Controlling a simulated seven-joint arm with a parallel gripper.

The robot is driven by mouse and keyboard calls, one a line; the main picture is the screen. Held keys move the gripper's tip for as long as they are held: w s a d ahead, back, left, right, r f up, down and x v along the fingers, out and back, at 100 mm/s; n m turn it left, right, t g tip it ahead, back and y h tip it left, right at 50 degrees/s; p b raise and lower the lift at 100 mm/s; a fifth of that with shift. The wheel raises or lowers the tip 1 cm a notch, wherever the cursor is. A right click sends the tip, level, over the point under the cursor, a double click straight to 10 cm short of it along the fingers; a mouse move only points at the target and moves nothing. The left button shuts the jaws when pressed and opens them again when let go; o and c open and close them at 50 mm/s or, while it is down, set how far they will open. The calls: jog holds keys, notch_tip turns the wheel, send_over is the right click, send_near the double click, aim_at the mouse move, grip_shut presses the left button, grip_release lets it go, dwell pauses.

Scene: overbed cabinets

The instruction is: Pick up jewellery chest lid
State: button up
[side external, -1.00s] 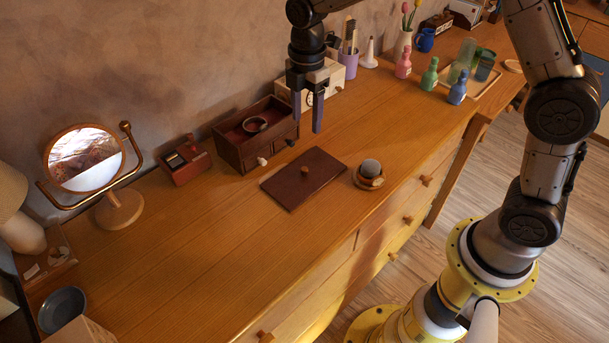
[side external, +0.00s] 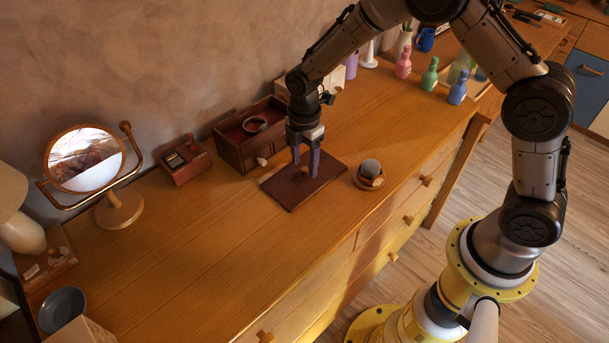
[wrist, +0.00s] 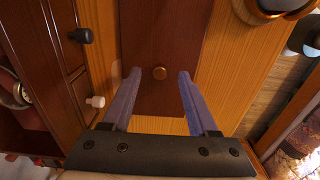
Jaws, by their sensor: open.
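The jewellery chest lid (side external: 291,189) is a flat dark reddish-brown board lying on the wooden dresser top. The open jewellery chest (side external: 237,150) stands behind the lid, with a ring-shaped item inside.
A small round pot with a grey top (side external: 370,172) stands close right of the lid. A small red-brown box (side external: 185,161) and a round mirror (side external: 86,160) are to the left. Coloured bottles (side external: 430,75) stand at the back right.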

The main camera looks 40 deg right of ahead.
jog(key=shift+f, duration=0.65)
grip_shut()
